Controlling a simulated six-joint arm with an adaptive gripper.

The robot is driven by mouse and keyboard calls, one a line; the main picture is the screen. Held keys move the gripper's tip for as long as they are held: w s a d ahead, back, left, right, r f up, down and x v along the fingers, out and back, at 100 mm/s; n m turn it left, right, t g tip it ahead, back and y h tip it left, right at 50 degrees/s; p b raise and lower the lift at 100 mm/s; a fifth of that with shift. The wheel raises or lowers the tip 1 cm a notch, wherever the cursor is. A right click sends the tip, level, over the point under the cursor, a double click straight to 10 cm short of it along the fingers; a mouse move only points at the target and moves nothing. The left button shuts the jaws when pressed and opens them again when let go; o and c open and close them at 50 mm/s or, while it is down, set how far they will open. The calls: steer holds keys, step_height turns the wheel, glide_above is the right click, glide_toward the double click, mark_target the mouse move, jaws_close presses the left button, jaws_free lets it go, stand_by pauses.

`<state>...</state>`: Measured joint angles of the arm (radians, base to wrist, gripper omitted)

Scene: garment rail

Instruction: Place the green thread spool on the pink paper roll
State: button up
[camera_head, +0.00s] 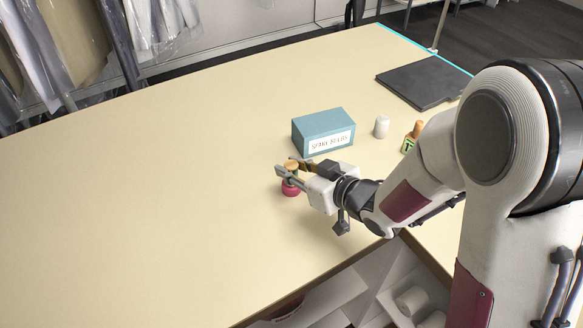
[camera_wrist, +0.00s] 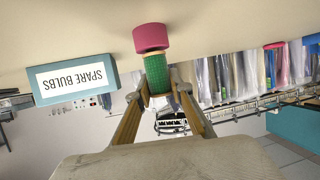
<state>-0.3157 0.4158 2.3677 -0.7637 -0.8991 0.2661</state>
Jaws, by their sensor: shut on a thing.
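The green thread spool (camera_wrist: 157,75) is upright between the fingers of my gripper (camera_head: 287,167), which is shut on it. In the head view its tan top (camera_head: 291,164) shows between the fingertips. The pink paper roll (camera_head: 290,188) stands on the table directly below the spool. In the wrist view, which is upside down, the pink roll (camera_wrist: 151,37) meets the tan end of the spool, slightly offset. I cannot tell whether the two touch. The gripper's fingers (camera_wrist: 162,94) also show there on both sides of the spool.
A teal box labelled "SPARE BULBS" (camera_head: 323,132) stands behind my gripper. A white cylinder (camera_head: 381,127), a wooden-handled stamp (camera_head: 413,137) and a dark flat board (camera_head: 422,82) are farther right. The table's left side (camera_head: 140,200) is clear. Covered garments hang behind.

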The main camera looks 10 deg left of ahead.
mark_target(296, 171)
steer(key=shift+f, duration=0.25)
steer(key=o, duration=0.9)
steer(key=shift+r, duration=0.2)
steer(key=shift+v, duration=3.8)
steer(key=shift+f, duration=0.15)
